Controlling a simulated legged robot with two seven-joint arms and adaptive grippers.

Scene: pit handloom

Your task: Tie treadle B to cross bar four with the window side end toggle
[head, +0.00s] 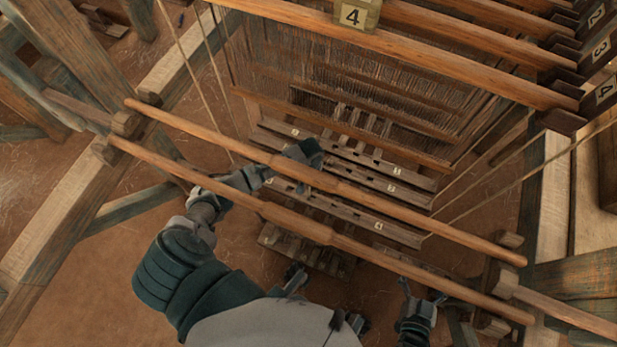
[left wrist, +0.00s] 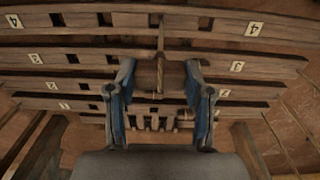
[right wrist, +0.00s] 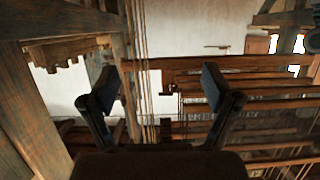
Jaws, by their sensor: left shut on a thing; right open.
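My left gripper (head: 302,156) reaches over the cross bars. In the left wrist view (left wrist: 160,90) its fingers are closed on a small brown wooden piece (left wrist: 147,76), apparently the toggle; which end's toggle I cannot tell. A thin cord (left wrist: 161,35) lies in line with it, crossing cross bar four (left wrist: 215,27). Cross bar four also shows in the head view (head: 400,234), nearest me, with its label. Slatted wood (head: 330,262), perhaps the treadles, lies below; I cannot pick out treadle B. My right gripper (head: 420,292) is open and empty, also in the right wrist view (right wrist: 157,88).
Cross bar three (left wrist: 110,58) lies beside bar four. Hanging cords (head: 205,80) and numbered shafts (head: 470,70) stand at the back. Bare earth floor (head: 120,250) is at left.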

